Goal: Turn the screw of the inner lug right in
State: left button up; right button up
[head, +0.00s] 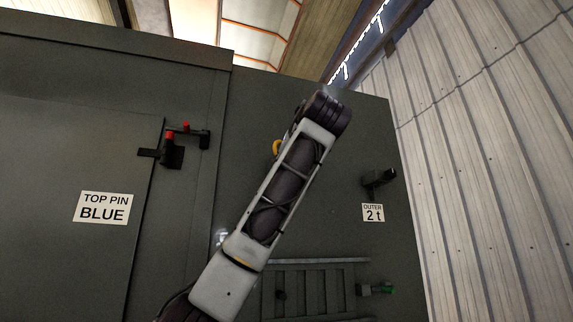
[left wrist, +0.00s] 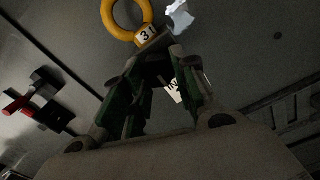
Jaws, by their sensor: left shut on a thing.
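In the left wrist view a yellow ring (left wrist: 127,20) has a pale block marked "3 t" (left wrist: 146,36) at its base. My left gripper (left wrist: 163,56) has its dark green fingers closed in at this base and is shut on the yellow lifting eye. The screw's thread and how deep it sits are hidden. In the head view only a bit of the yellow ring (head: 277,147) shows beside my grey arm, which hides the gripper. A white label (left wrist: 178,91) shows partly between the fingers. My right gripper is in neither view.
A dark lug (head: 379,180) sticks out above the "OUTER 2 t" label (head: 373,212). A red-tipped hinge (head: 172,146) is at the door edge by the "TOP PIN BLUE" label (head: 103,208).

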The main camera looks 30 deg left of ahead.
pick_arm(q)
jog(key=o, duration=0.7)
jog(key=shift+d, duration=0.15)
jog(key=shift+c, duration=0.2)
jog(key=o, duration=0.4)
jog(key=shift+s+d+r, duration=0.15)
jog(key=shift+s+d, duration=0.05)
jog(key=shift+d, duration=0.05)
jog(key=shift+w+a, duration=0.1)
jog(key=shift+a, duration=0.1)
jog(key=shift+d, duration=0.1)
jog(key=shift+v, duration=3.85)
